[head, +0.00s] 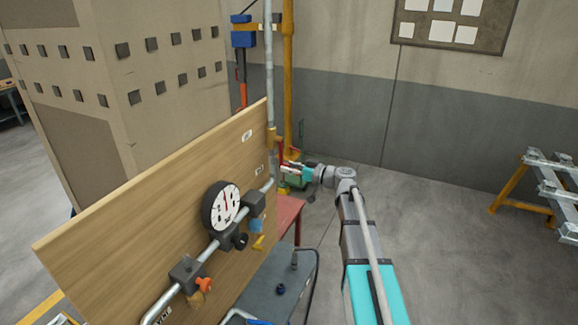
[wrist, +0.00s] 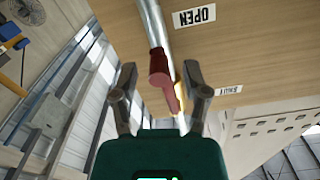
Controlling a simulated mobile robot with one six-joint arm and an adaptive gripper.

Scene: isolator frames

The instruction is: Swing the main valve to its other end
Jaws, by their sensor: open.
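The main valve's red lever (wrist: 160,72) shows in the wrist view on the grey pipe (wrist: 152,22) against the wooden board. It lies between the two fingers of my open gripper (wrist: 160,88), with gaps on both sides. A bit of yellow valve body (wrist: 181,95) shows behind it. In the head view my gripper (head: 291,168) is at the board's far right edge, beside the red lever (head: 281,150), which is small and partly hidden there.
The board (head: 120,220) also carries a round gauge (head: 222,207), an orange-handled valve (head: 204,285), a blue part (head: 256,225) and a yellow lever (head: 258,243). A grey cart (head: 270,290) and a red table (head: 287,212) stand below.

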